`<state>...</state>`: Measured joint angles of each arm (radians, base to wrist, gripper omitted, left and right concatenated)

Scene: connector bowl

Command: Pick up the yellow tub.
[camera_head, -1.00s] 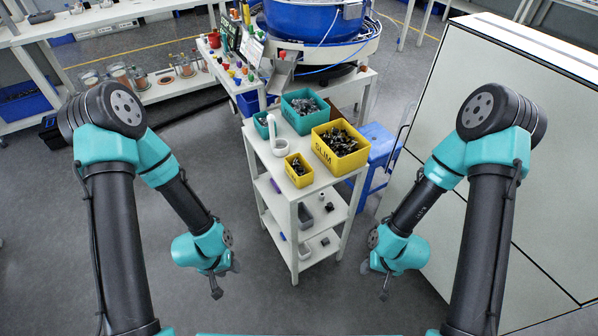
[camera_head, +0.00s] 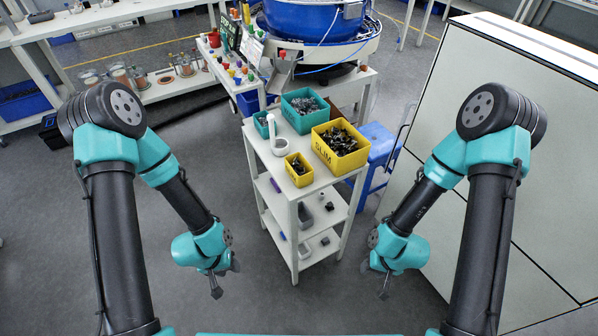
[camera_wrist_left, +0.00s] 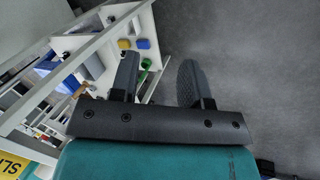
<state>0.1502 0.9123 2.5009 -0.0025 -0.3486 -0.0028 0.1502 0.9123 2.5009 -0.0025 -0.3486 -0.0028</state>
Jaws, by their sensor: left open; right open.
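Two yellow tubs stand on the top of a white shelf cart (camera_head: 256,144). The small yellow tub (camera_head: 299,180) is at the front edge and holds dark parts. The large yellow tub (camera_head: 339,162) is behind it to the right, also full of dark parts. My left gripper (camera_head: 226,279) is open and empty, left of the cart and lower than its top. It also shows in the left wrist view (camera_wrist_left: 157,80) with its fingers apart. My right gripper (camera_head: 375,280) is open and empty, right of the cart and below its top.
A teal bin (camera_head: 304,121) of grey parts, a smaller teal bin (camera_head: 262,132) and a white object (camera_head: 280,147) share the cart top. A blue step stool (camera_head: 378,140) stands behind right. A large white cabinet (camera_head: 500,150) fills the right side.

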